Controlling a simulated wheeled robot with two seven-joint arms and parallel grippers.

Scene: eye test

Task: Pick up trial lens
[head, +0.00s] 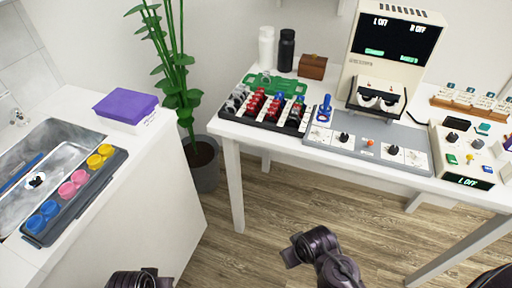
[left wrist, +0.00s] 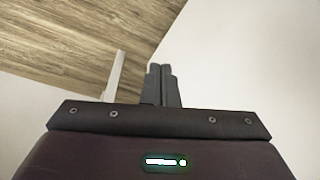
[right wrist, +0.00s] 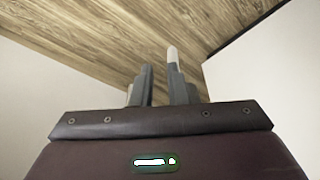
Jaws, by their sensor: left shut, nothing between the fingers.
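A black tray (head: 229,115) on the white table holds rows of small round pieces with red, black, white and blue parts, which look like trial lenses (head: 257,104). They are too small to tell apart. My left gripper (left wrist: 160,70) is shut and empty in the left wrist view, with its two fingers together. My right gripper (right wrist: 160,72) is open in the right wrist view, with a narrow gap and nothing between its fingers. Neither gripper is near the tray. In the head view dark parts of my arms show at the bottom edge, and no fingertips can be made out.
The white table (head: 222,131) also carries a grey panel (head: 408,136), a cream device with a dark screen (head: 395,40), and a control box (head: 466,165). At left, a counter (head: 160,150) holds a sink, colored cups and a purple-lidded box (head: 125,104). A potted plant (head: 204,165) stands between. Floor in front is clear.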

